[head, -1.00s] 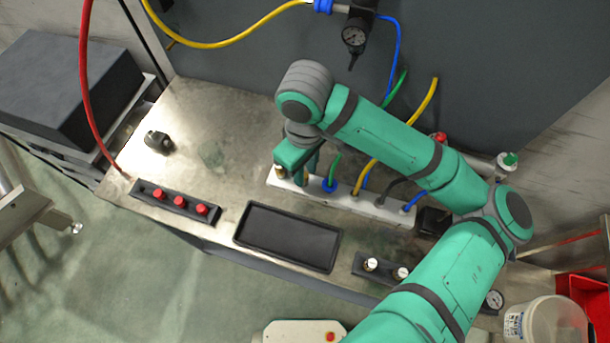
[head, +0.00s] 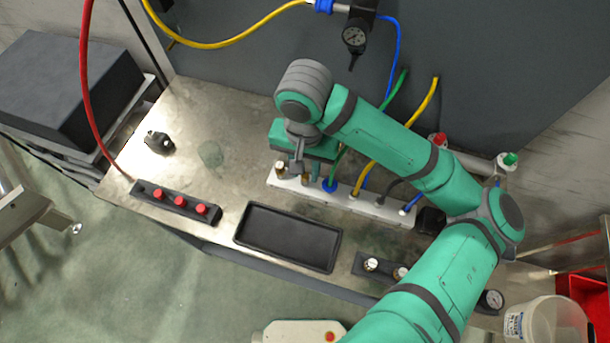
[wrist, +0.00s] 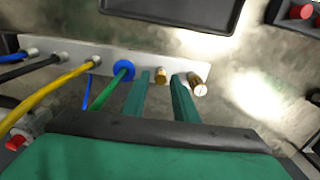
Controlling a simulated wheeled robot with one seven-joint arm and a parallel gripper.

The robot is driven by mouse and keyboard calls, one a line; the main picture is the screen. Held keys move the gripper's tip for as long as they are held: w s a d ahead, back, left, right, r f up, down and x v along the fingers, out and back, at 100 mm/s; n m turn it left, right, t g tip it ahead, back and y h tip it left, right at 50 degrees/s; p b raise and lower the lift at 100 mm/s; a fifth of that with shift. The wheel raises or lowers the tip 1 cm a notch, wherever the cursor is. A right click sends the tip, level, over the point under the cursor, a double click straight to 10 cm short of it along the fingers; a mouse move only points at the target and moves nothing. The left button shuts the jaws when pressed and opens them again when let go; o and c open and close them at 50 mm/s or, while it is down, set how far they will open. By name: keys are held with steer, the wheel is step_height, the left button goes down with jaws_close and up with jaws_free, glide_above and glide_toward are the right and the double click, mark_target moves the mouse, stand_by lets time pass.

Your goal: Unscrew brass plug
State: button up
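A pale manifold bar (head: 385,211) lies on the metal bench. Two brass fittings stand near its left end in the head view, one (head: 281,169) at the end and one (head: 305,180) beside it. In the wrist view, one short brass plug (wrist: 161,75) shows between my fingertips, and a brass fitting with a pale top (wrist: 198,88) stands outside the right finger. My gripper (wrist: 160,73) is open, pointing down at the bar, with a gap on each side of the short plug. The exact fingertip height is unclear.
A blue collar (wrist: 123,70) with a hose sits just left of the fingers in the wrist view. Yellow (head: 369,170), black and blue hoses rise farther along the bar. An empty black tray (head: 288,237) lies in front. A dark fitting (head: 158,142) stands on the bench's left.

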steer(key=m, duration=0.4)
steer(key=shift+s+a+f+m, duration=0.15)
steer(key=shift+f+m, duration=0.1)
steer(key=shift+m, duration=0.05)
steer(key=m, duration=0.3)
steer(key=shift+c, duration=0.7)
jaws_close()
steer(key=n, duration=1.2)
steer(key=shift+r, duration=0.1)
steer(key=n, duration=0.6)
steer(key=shift+n, duration=0.3)
steer(key=n, duration=0.6)
steer(key=shift+r, duration=0.1)
